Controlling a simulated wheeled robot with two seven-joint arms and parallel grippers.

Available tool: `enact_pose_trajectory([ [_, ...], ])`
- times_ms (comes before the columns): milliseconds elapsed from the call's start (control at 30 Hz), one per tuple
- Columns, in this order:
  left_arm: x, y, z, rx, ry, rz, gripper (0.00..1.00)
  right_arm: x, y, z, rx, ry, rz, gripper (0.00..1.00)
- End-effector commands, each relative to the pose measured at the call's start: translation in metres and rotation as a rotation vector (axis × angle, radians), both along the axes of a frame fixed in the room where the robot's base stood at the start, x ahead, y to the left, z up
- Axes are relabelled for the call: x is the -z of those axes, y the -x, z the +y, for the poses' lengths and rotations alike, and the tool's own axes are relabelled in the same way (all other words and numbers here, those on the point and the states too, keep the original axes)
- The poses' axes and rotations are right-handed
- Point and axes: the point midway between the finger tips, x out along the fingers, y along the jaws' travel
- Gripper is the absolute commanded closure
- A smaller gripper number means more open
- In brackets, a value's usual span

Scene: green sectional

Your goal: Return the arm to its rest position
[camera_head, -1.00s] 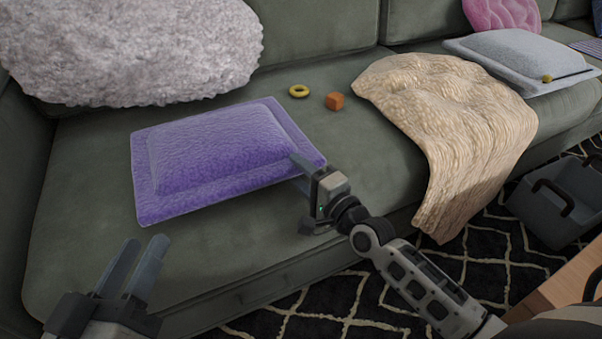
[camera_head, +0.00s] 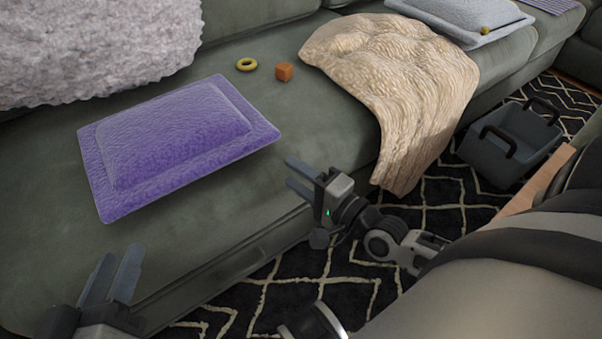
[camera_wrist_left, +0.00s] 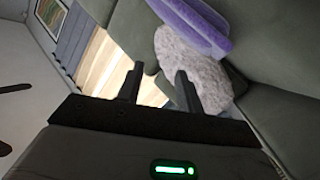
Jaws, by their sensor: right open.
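My right gripper (camera_head: 300,178) is open and empty. It hangs just off the front edge of the green sofa (camera_head: 230,205), to the right of and apart from the purple cushion (camera_head: 175,135). My left gripper (camera_head: 116,270) is at the lower left of the head view, in front of the sofa. In the left wrist view its two fingers (camera_wrist_left: 158,85) stand apart with nothing between them. The purple cushion lies flat on the sofa seat and also shows in the left wrist view (camera_wrist_left: 195,25).
A beige blanket (camera_head: 395,80) drapes over the front edge. A fluffy white pillow (camera_head: 95,45) is at the back left. A grey basket (camera_head: 510,145) stands on the patterned rug (camera_head: 300,270).

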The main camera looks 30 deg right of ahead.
Motion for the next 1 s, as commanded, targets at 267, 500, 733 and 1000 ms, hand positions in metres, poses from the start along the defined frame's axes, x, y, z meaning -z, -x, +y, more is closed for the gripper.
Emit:
enact_pose_trajectory([
  [267, 0.001, 0.000, 0.000, 0.000, -0.010, 0.001, 0.64, 0.000, 0.008, -0.002, 0.000, -0.002, 0.000, 0.55],
  [500, 0.002, 0.001, 0.000, 0.001, -0.011, 0.003, 0.64, 0.000, 0.007, -0.002, 0.000, -0.001, -0.001, 0.55],
  [733, 0.005, 0.002, 0.001, 0.003, -0.036, 0.024, 0.64, -0.009, 0.007, -0.002, 0.000, -0.001, -0.001, 0.55],
  [1000, 0.019, -0.001, 0.011, -0.007, -0.210, 0.140, 0.64, -0.061, 0.007, -0.002, 0.000, -0.001, -0.001, 0.55],
])
